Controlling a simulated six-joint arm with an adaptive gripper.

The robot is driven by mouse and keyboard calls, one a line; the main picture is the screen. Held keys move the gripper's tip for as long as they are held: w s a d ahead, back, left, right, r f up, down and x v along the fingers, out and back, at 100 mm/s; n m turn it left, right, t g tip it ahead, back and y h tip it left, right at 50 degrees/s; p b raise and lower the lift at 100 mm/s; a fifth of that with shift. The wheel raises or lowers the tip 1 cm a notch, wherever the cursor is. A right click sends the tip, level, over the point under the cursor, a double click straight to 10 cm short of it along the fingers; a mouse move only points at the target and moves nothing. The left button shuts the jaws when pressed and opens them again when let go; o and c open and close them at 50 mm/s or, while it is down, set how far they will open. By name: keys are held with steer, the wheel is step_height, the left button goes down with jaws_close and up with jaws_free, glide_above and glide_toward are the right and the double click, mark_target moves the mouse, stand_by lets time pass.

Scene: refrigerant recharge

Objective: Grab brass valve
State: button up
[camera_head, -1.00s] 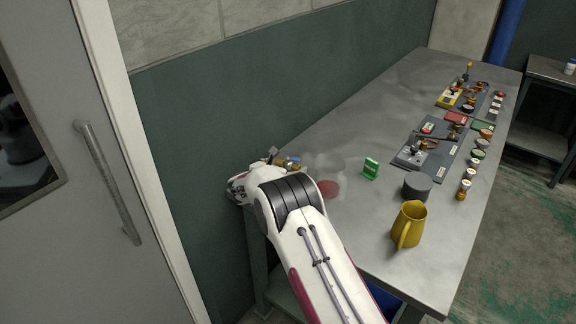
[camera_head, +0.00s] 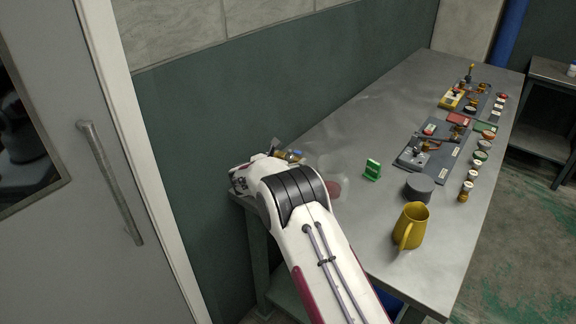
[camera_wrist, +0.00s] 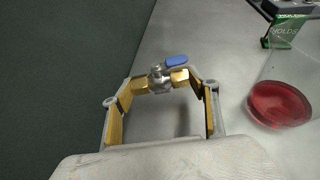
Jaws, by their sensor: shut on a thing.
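The brass valve (camera_wrist: 160,80) has a silver middle and a blue lever, and it lies crosswise between my fingertips in the wrist view. My gripper (camera_wrist: 162,84) is shut on it, with a finger against each brass end. In the head view the valve (camera_head: 290,156) shows as a small brass and blue piece at the wall-side edge of the metal table (camera_head: 330,128). My gripper there is mostly hidden behind my own arm. A dark shadow lies below the valve in the wrist view; its exact height above the table is unclear.
A clear container with a red bottom (camera_wrist: 280,104) stands right of my gripper. A green sign (camera_head: 372,170), a grey round block (camera_head: 419,187) and a yellow pitcher (camera_head: 410,226) stand further right. Several fittings and boards fill the far side. The green wall (camera_wrist: 60,70) is close on the left.

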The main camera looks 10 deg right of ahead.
mark_target(288, 159)
steer(key=shift+r, duration=3.45)
